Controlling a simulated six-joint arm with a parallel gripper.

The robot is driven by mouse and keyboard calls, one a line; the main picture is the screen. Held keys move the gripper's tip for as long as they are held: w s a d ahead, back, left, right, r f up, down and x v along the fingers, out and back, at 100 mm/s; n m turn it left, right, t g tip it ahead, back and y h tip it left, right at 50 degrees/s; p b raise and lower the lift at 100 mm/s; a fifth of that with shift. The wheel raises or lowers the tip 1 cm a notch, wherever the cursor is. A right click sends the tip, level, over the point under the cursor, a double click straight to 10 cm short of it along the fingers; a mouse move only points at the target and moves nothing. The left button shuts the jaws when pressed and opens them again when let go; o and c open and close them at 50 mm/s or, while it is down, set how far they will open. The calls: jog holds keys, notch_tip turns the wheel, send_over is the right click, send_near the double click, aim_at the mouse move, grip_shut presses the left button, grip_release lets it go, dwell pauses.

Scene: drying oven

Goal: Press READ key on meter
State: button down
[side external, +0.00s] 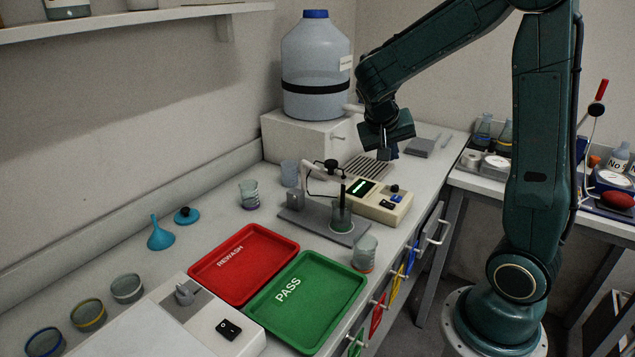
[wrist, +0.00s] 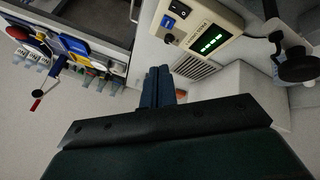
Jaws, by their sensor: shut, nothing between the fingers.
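The cream meter (side external: 374,206) stands on the bench with a lit green display, a blue key (side external: 395,188) and a black switch (side external: 387,204). In the wrist view the meter (wrist: 224,18) is at the top, with its blue key (wrist: 167,21) and a dark knob beside it. I cannot read which key is marked READ. My gripper (side external: 384,156) is above and behind the meter, apart from it. Its shut, empty fingers (wrist: 158,73) show in the wrist view, below the meter's keys in the picture.
A probe stand (side external: 307,218) with a beaker (side external: 341,218) is left of the meter. A glass (side external: 365,253) stands near the front edge. Red (side external: 258,240) and green (side external: 322,269) trays lie further left. A large bottle (side external: 315,60) stands on a white box behind.

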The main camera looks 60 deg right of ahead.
aim_at(393, 201)
jog(key=d+f+m+g+h, duration=0.2)
jog(key=d+f, duration=0.1)
jog(key=d, duration=0.3)
jog(key=shift+f, duration=0.35)
jog(key=shift+d+f, duration=0.1)
jog(key=shift+f, duration=4.35)
jog(key=shift+f, duration=0.8)
jog(key=shift+r, duration=0.85)
jog(key=shift+r, duration=0.1)
dwell(0.4)
jog(key=shift+r, duration=2.4)
